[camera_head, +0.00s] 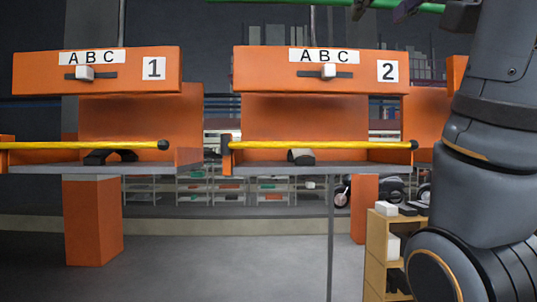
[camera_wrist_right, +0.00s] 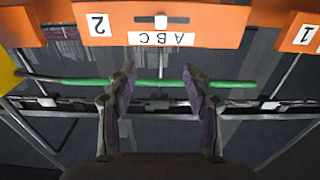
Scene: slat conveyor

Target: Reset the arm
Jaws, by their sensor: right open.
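My right arm (camera_head: 485,150) comes in along the right edge of the head view and reaches up out of the top. My right gripper (camera_head: 383,9) shows only partly at the top edge, beside a green bar (camera_head: 290,2). In the right wrist view the gripper (camera_wrist_right: 159,68) is open, its two fingers wide apart with nothing held between them. The green bar (camera_wrist_right: 75,83) runs across behind the fingers there; whether they touch it I cannot tell. My left gripper is not in view.
Orange station 1 (camera_head: 130,110) and station 2 (camera_head: 290,115) have white sliders (camera_head: 84,72) (camera_head: 329,71) and yellow bars (camera_head: 80,145) (camera_head: 320,145) in front. A dark part (camera_head: 110,157) and a grey part (camera_head: 301,156) lie on their shelves. A wooden shelf (camera_head: 376,255) stands lower right.

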